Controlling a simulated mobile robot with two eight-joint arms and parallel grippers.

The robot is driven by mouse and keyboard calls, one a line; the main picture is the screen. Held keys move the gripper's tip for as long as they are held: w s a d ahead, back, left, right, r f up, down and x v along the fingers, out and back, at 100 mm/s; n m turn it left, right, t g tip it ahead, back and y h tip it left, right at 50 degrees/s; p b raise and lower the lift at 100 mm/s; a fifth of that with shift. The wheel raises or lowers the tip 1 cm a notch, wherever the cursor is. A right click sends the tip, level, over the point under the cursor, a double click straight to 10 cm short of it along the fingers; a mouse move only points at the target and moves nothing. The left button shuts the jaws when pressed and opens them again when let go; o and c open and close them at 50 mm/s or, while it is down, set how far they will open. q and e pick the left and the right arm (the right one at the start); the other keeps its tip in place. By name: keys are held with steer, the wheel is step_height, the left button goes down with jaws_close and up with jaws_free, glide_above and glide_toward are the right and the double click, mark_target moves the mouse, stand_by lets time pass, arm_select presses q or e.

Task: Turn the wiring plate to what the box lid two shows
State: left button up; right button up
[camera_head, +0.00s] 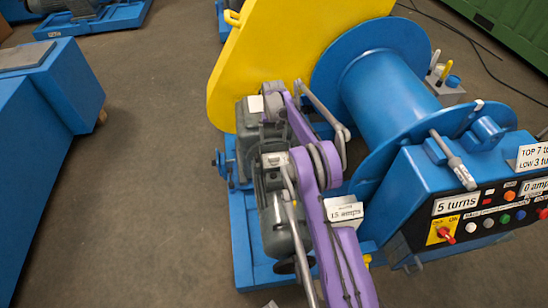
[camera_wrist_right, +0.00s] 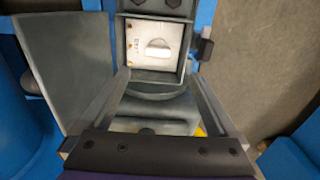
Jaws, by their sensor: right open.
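The wiring plate (camera_wrist_right: 138,40) is a pale plate with small print and a raised white bar, inside an open grey box on the motor. In the head view the plate (camera_head: 275,158) is small and partly hidden by my purple arm. A plain grey flap (camera_wrist_right: 65,62) stands left of the box in the wrist view. My right gripper (camera_wrist_right: 157,80) is open, its fingers either side of the box's near end, nothing between them gripped. In the head view my right gripper (camera_head: 268,138) is hard to make out. Box lid two cannot be identified. My left gripper is out of view.
A blue drum (camera_head: 385,95) and a yellow guard (camera_head: 265,45) stand around the motor (camera_head: 280,225). A white "15 amps" label (camera_head: 345,213) is beside my arm. A control panel (camera_head: 470,215) reads "5 turns". Bare floor (camera_head: 140,170) lies left.

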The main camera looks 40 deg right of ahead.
mark_target(274, 156)
steer(key=f, duration=1.1)
steer(key=shift+d+f+b, duration=0.2)
steer(key=shift+f+b, duration=0.05)
steer(key=shift+b, duration=0.1)
steer(key=c, duration=1.4)
